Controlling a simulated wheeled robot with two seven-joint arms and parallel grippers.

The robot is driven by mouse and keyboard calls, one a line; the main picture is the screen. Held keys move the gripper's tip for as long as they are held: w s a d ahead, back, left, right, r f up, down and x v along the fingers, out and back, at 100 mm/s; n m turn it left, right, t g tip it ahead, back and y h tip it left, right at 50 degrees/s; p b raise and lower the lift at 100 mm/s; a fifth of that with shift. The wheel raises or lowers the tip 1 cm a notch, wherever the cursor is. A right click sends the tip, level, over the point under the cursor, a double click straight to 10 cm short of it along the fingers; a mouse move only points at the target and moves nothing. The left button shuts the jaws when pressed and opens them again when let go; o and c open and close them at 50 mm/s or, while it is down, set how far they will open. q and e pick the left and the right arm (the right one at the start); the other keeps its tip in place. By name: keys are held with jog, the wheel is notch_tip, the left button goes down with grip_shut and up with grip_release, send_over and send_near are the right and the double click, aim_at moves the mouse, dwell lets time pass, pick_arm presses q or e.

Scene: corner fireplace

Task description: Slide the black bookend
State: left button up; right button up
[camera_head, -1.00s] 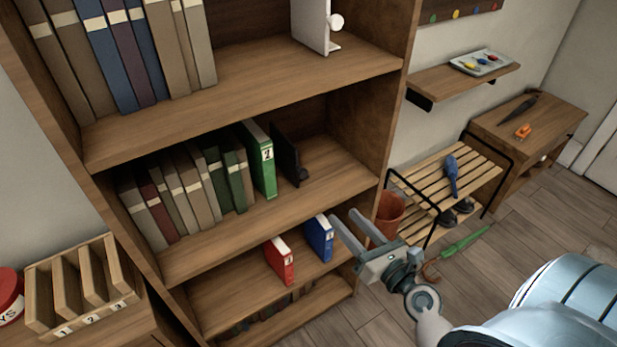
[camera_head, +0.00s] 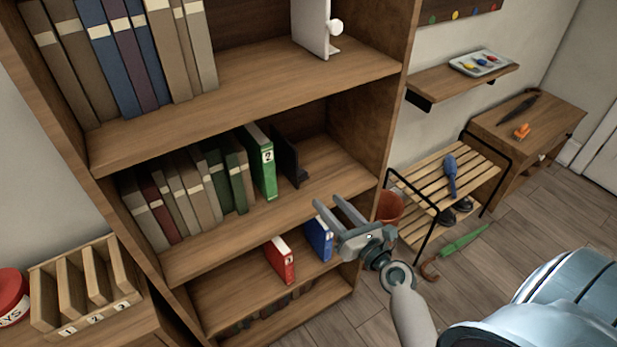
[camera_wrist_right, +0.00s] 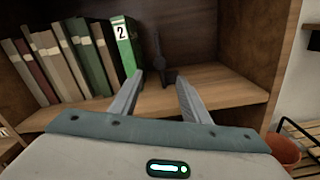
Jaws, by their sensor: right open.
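The black bookend (camera_head: 287,160) stands upright on the middle shelf, just right of the green binder marked 2 (camera_head: 262,162). In the right wrist view the bookend (camera_wrist_right: 160,62) shows ahead, between and beyond my open fingertips, beside the green binder (camera_wrist_right: 125,47). My right gripper (camera_head: 338,204) is open and empty, in front of the middle shelf's front edge, to the right of and below the bookend. Its fingers (camera_wrist_right: 160,85) point toward the shelf and are apart from the bookend. My left gripper is not in view.
Several books (camera_head: 185,195) fill the middle shelf's left side; its right side is bare. A red binder (camera_head: 279,262) and blue binder (camera_head: 319,238) stand on the shelf below. The upper shelf holds a white bookend (camera_head: 315,28). A slatted rack (camera_head: 440,180) stands right.

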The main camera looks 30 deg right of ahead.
aim_at(304, 176)
jog(key=w, duration=0.3)
jog(key=w+p, duration=0.1)
jog(key=w, duration=0.6)
jog(key=shift+w+a, duration=0.4)
jog(key=shift+c, duration=0.3)
jog(key=shift+a+p, duration=0.1)
jog(key=shift+p, duration=0.2)
grip_shut()
